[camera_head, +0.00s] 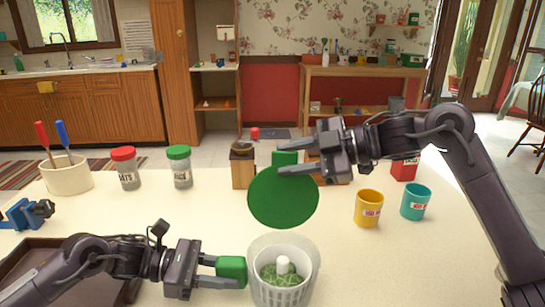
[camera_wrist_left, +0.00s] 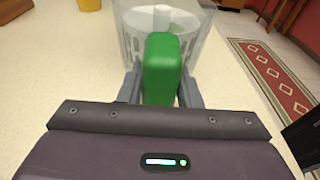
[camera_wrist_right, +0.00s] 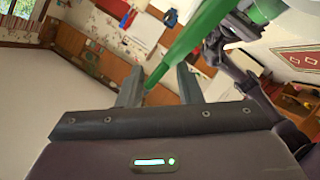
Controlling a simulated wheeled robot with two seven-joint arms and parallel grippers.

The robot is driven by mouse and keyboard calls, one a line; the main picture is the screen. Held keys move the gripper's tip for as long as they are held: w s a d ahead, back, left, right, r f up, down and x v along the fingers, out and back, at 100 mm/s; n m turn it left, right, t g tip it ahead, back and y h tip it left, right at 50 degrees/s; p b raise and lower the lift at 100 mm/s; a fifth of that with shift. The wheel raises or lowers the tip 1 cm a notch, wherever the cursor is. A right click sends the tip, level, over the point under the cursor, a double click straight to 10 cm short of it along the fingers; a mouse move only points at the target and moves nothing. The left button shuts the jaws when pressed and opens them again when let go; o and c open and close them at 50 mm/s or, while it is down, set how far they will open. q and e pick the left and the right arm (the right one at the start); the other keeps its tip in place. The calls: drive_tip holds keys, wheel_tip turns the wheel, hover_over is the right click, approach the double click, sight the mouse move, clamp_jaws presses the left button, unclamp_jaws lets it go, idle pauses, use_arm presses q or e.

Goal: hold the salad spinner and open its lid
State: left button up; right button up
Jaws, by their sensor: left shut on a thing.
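The salad spinner (camera_head: 283,297) stands on the pale table, a clear bowl with a white basket, a white centre post and green leaves inside. Its green lid (camera_head: 282,200) is up off the bowl and stands steeply tilted behind it. My left gripper (camera_head: 222,270) is shut on the green side handle (camera_wrist_left: 163,68) of the spinner. My right gripper (camera_head: 300,158) is at the top of the lid, beside its green tab (camera_head: 285,157). In the right wrist view the lid (camera_wrist_right: 190,42) shows edge-on, reaching between fingers that stand apart with a gap.
A yellow mug (camera_head: 368,208) and a teal mug (camera_head: 415,202) stand to the right. Shakers with red (camera_head: 125,170) and green (camera_head: 180,168) tops and a utensil crock (camera_head: 68,176) stand back left. A dark tray (camera_head: 30,262) lies at the front left.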

use_arm(q)
drive_tip(key=shift+w+f, duration=0.1)
drive_tip(key=shift+f, duration=0.05)
use_arm(e)
drive_tip(key=v, duration=0.8)
drive_tip(key=shift+r, duration=0.35)
drive_tip(key=shift+a, duration=0.1)
use_arm(q)
drive_tip(key=o, duration=1)
drive_tip(key=shift+o, duration=0.2)
